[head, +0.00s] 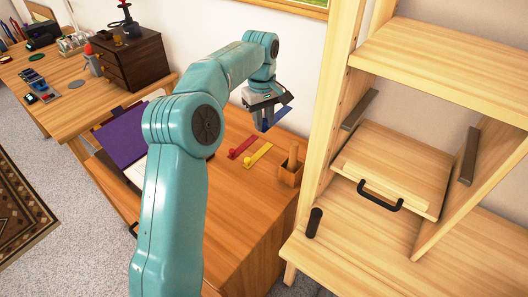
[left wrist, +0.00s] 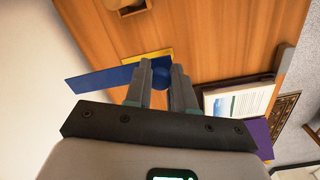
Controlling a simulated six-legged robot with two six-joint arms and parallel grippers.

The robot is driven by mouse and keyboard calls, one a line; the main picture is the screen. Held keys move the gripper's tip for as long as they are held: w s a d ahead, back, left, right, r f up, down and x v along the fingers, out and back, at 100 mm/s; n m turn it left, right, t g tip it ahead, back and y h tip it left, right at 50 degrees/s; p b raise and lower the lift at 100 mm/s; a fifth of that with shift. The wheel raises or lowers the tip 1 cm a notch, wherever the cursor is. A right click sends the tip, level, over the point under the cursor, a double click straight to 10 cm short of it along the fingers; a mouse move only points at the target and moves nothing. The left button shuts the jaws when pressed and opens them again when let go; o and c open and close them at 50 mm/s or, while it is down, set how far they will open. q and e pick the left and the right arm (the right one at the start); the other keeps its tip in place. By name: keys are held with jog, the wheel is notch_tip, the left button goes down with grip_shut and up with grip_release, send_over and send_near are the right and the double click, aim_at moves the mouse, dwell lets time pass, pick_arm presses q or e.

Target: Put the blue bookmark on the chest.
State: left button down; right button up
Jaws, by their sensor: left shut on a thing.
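My left gripper (head: 264,122) is shut on the blue bookmark (head: 277,118) and holds it above the far part of an orange-brown wooden cabinet (head: 240,215). In the left wrist view the blue bookmark (left wrist: 100,80) sticks out left of the fingers (left wrist: 161,72), and its rounded blue end shows between them. A small dark brown chest with drawers (head: 140,62) stands on the desk at the back left, with a few small objects on its top. Which of these two pieces is the chest I cannot tell. My right gripper is not in view.
A red bookmark (head: 241,148) and a yellow bookmark (head: 258,155) lie on the cabinet near a wooden holder (head: 291,168). A purple folder (head: 122,137) lies to the left. A wooden shelf unit (head: 400,150) stands close on the right. The desk (head: 85,105) has bare patches.

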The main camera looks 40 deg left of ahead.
pick_arm(q)
jog(key=b, duration=0.2)
send_over(264, 175)
notch_tip(264, 175, down, 15)
jog(key=shift+f, duration=0.15)
jog(key=shift+s+f, duration=0.1)
jog(key=shift+f, duration=0.45)
notch_tip(264, 175, down, 4)
jog(key=shift+r, duration=0.15)
jog(key=c, duration=1)
grip_release()
jog(key=shift+o, duration=0.2)
